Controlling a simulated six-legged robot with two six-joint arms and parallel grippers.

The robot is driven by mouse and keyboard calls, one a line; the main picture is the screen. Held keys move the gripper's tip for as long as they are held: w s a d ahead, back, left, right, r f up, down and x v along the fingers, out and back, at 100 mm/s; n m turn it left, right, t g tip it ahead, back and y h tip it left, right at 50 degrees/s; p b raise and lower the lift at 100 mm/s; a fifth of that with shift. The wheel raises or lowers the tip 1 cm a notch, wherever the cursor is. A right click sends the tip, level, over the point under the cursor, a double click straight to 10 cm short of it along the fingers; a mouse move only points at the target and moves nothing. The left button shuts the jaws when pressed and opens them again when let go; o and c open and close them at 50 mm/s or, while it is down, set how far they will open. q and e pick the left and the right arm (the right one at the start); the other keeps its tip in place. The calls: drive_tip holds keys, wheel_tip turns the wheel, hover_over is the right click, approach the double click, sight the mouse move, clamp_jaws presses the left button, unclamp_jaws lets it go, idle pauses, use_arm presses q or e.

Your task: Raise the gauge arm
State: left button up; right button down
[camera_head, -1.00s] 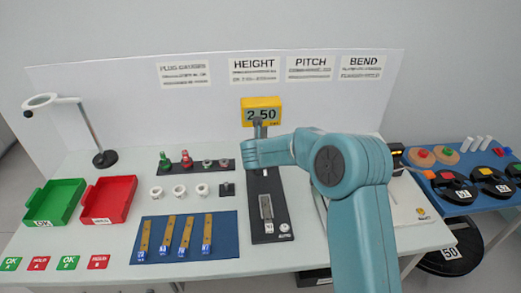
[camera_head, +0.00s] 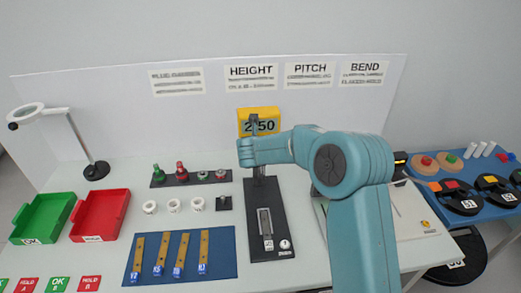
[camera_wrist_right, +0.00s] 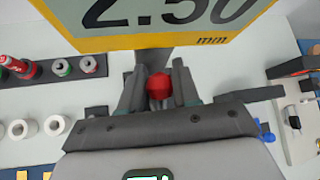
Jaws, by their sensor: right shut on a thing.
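The height gauge stands on a dark base plate (camera_head: 266,220) on the bench, with a yellow display (camera_head: 273,115) at its back reading 2.50. A dark upright part (camera_head: 254,122) stands in front of the display. In the right wrist view, a red ball knob (camera_wrist_right: 159,86) sits between the fingers of my right gripper (camera_wrist_right: 159,92), which is shut on it. The yellow display (camera_wrist_right: 150,42) is close beyond, reading 2.50 mm. In the head view my right arm hides the knob and part of the gauge. My left gripper is not in view.
A blue mat (camera_head: 133,277) with several labelled strips lies left of the gauge. White rings (camera_head: 173,205) and a plug rack (camera_head: 158,182) are behind it. Green (camera_head: 41,217) and red (camera_head: 100,213) bins stand at the left. A white panel (camera_head: 110,110) closes the back.

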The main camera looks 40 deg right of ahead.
drive_tip(key=c, duration=0.8)
unclamp_jaws()
drive_tip(key=shift+c, duration=0.2)
drive_tip(key=shift+a+r, duration=0.1)
drive_tip(key=b+v, duration=0.2)
drive_tip(key=v, duration=1.4)
drive_tip(key=shift+s, duration=0.2)
drive_tip(key=shift+a, duration=0.1)
